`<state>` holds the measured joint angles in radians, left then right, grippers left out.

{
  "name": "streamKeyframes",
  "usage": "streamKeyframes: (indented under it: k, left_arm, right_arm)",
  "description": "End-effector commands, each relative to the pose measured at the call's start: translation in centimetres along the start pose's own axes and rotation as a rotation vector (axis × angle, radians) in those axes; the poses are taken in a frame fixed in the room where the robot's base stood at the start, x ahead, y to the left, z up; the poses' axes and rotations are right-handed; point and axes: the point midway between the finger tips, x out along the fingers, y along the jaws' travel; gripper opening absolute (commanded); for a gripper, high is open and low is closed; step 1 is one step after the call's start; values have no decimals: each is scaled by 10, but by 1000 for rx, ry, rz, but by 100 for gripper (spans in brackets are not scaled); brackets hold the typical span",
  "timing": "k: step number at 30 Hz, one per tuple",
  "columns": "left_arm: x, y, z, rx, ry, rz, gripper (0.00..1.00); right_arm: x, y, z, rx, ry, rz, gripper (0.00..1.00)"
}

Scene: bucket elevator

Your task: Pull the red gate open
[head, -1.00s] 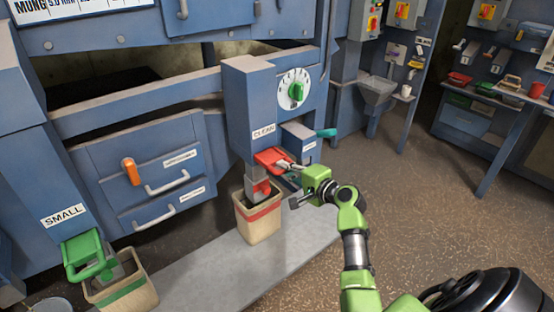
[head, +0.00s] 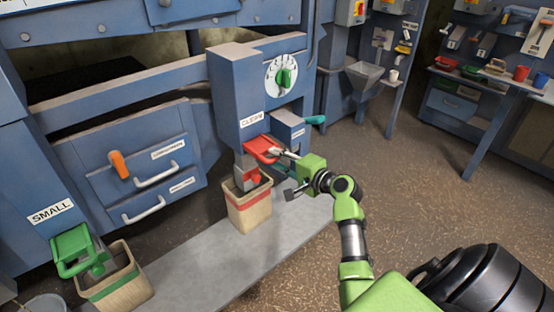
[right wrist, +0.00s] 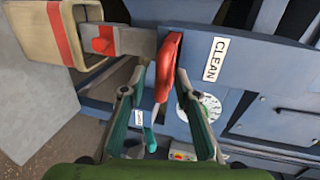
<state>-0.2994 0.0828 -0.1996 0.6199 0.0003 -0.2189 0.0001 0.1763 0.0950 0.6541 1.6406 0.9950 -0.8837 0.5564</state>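The red gate's handle (head: 262,149) sticks out below the CLEAN label, above the grey spout. It also shows in the right wrist view (right wrist: 170,62). My right gripper (head: 279,158) is at this handle, with one finger on each side of it. In the wrist view the fingers (right wrist: 163,72) close in on the red handle, though contact on the left finger is hard to see. A red part of the gate (head: 253,176) shows at the spout, above the bucket. My left gripper is not in view.
A beige bucket with a red band (head: 249,207) stands under the spout. A teal handle (head: 315,120) and a green dial (head: 286,79) are close by. A green gate (head: 74,250) is at lower left. The brown floor to the right is open.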

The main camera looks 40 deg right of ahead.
Motion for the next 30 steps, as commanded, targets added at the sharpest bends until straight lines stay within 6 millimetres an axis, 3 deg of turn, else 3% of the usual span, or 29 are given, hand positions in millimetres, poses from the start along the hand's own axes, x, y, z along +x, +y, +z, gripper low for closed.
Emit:
streamKeyframes:
  k: [9, 15, 21, 30]
  left_arm:
    - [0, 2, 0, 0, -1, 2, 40]
    - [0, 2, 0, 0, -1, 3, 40]
    - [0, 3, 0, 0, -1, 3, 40]
    - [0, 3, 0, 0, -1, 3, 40]
  right_arm:
    - [-67, 2, 0, -3, 2, 5, 29]
    - [-99, 2, 0, 0, 1, 4, 29]
    - [-112, 1, -1, 1, 1, 2, 29]
    - [-112, 1, -1, 1, 1, 1, 29]
